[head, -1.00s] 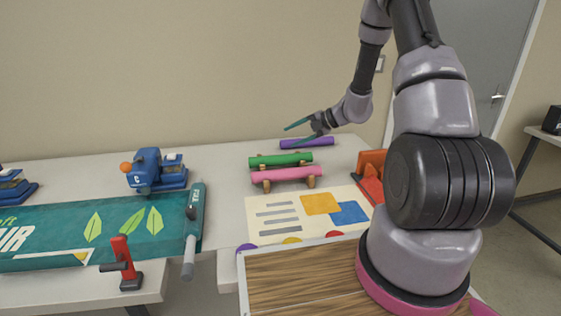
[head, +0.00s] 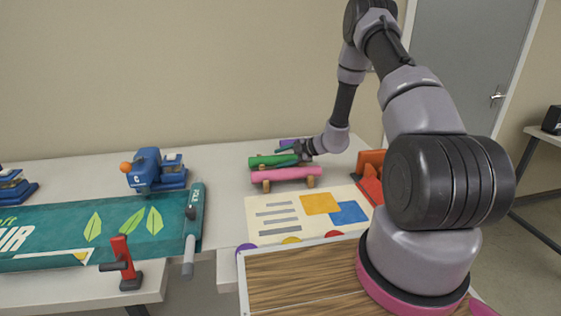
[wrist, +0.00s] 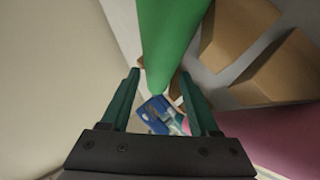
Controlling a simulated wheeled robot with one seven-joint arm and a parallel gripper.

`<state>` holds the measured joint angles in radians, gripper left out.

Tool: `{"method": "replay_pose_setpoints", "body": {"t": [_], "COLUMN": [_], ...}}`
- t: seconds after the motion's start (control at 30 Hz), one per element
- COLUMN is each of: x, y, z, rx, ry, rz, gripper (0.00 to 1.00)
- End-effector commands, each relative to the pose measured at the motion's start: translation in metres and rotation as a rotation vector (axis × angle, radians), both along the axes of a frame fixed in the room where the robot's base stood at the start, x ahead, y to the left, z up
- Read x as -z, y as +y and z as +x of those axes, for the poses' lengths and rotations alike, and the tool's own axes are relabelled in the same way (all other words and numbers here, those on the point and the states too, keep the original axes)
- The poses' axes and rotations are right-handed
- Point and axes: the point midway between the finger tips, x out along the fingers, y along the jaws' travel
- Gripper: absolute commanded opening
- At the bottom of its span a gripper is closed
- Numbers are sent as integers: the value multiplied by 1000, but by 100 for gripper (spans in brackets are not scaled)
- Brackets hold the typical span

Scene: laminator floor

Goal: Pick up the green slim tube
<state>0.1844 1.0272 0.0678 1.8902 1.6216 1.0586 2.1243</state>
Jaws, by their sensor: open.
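The green slim tube (head: 264,161) lies on wooden supports near the back of the table in the head view, and my arm hides its right part. My gripper (head: 284,150) is at the right part of this tube. In the wrist view the tube (wrist: 167,35) runs down from the top edge, its lower end showing between the two teal fingertips of my gripper (wrist: 159,72). The fingers are open, with a gap visible on the left side. I cannot tell whether the right finger touches the tube.
A pink tube (head: 285,174) lies on wooden supports just in front of the green one. A purple tube (head: 287,142) is behind, partly hidden. An orange stand (head: 371,164) is to the right. A printed poster (head: 300,212) lies in front, and a blue device (head: 152,170) stands left.

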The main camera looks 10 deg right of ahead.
Motion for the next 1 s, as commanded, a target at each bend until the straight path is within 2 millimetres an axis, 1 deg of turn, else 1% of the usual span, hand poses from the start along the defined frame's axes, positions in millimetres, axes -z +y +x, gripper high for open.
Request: {"method": "replay_pose_setpoints", "body": {"t": [0.03,0.17,0.4,0.47,0.5,0.57,0.83,0.97,1.0], "x": [5,13,15,15,15,15,12,-4,-12], "y": [8,19,22,22,22,21,21,21,21], "z": [3,12,14,14,14,14,14,15,15], "rx": [-4,-2,-1,-1,-1,-1,-2,-2,-2], "ry": [1,1,1,1,1,1,0,-4,-4], "rz": [1,0,0,0,0,0,0,-1,0], "gripper": [62,62,62,39,24,1,0,0,0]}}
